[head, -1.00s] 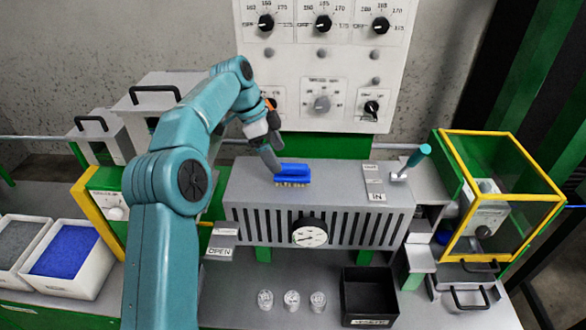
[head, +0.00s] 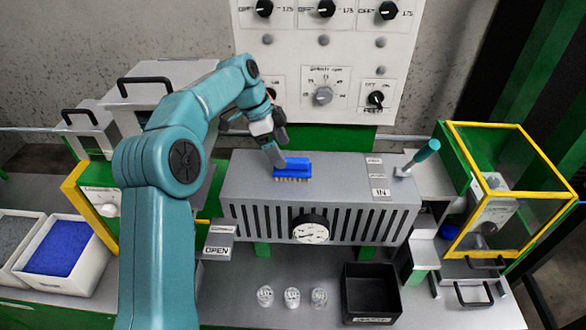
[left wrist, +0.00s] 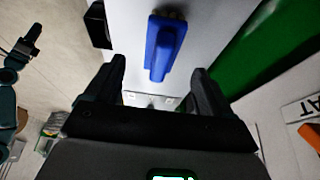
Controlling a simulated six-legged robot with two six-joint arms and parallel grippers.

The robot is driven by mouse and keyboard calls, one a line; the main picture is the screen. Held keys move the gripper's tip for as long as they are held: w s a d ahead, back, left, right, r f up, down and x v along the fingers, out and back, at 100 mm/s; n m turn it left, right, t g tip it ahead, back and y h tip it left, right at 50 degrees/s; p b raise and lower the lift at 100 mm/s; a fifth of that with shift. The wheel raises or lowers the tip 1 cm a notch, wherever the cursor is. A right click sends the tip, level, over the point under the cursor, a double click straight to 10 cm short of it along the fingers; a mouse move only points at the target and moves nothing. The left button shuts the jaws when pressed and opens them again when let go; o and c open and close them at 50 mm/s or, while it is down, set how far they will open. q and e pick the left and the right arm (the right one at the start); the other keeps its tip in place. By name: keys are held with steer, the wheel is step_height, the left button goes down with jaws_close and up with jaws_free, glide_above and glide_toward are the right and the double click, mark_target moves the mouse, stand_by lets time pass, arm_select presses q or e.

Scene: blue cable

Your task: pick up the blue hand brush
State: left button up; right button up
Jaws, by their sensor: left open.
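The blue hand brush (head: 291,168) lies on top of the grey slotted housing, its pale bristles along the front edge. My left gripper (head: 276,158) is just to the left of and behind the brush, pointing down toward it. In the left wrist view, the brush (left wrist: 163,45) is beyond the open fingers of my left gripper (left wrist: 161,82), roughly in line with the gap between them. The fingers are empty, and no contact shows. A dark gripper shape on a teal arm, apparently my right gripper (left wrist: 22,48), is at the left edge of that view, its jaws unclear.
The grey housing (head: 260,195) has a round gauge (head: 311,230) in front. A teal-handled lever (head: 420,158) stands right of the brush. A control panel (head: 320,55) rises behind. A black bin (head: 371,293) and several clear cups (head: 292,298) stand on the bench in front.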

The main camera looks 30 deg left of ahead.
mark_target(289, 159)
arm_select(q)
steer(key=shift+x, duration=0.95)
steer(key=x, duration=0.2)
steer(key=p+x, duration=0.1)
steer(key=x, duration=0.1)
steer(key=shift+w+d+f, duration=0.15)
steer(key=shift+w+d, duration=0.15)
steer(key=shift+d, duration=0.05)
steer(key=shift+w+f, duration=0.15)
steer(key=shift+f, duration=0.3)
steer(key=c, duration=1.1)
